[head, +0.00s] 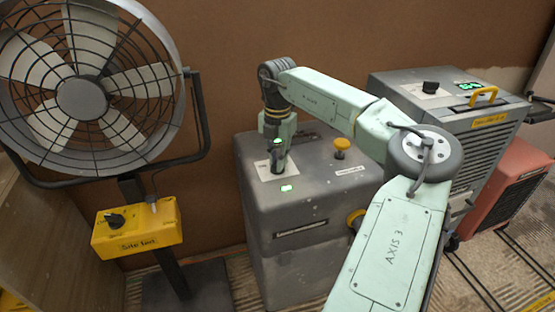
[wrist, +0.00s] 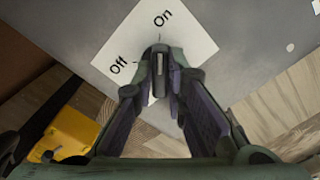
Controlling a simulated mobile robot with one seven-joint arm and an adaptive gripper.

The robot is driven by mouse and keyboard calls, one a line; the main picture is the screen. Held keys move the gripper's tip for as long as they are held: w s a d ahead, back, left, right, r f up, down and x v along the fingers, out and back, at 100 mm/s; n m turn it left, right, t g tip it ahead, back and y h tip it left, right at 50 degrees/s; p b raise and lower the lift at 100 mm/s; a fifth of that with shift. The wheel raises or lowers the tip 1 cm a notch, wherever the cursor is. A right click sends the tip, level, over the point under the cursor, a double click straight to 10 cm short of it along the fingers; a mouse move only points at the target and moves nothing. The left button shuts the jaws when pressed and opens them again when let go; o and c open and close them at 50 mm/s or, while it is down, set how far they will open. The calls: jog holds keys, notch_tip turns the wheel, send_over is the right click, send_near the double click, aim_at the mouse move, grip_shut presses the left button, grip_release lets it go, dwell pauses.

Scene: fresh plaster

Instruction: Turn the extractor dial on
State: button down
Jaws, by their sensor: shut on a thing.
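The dial (wrist: 160,64) is small and dark and sits on a white plate marked "Off" and "On" in the wrist view. Its pale ridge lies in line with the tick below "On". My gripper (wrist: 161,80) has its two fingers closed on the dial's sides. In the head view my gripper (head: 277,163) points down onto the white plate (head: 267,172) on top of the grey extractor box (head: 300,255); there the fingers hide the dial. A small pale green light (head: 287,188) shows on the box top near the plate.
A yellow knob (head: 341,146) stands on the same box top. A caged fan (head: 80,98) with a yellow dial box (head: 137,228) stands at the left. A grey machine (head: 447,108) with its own black dial (head: 431,87) and a red unit (head: 512,180) stand at the right.

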dwell(0.4)
jog(key=c, duration=1.6)
grip_release()
jog(key=shift+r, duration=0.1)
notch_tip(320, 180, up, 12)
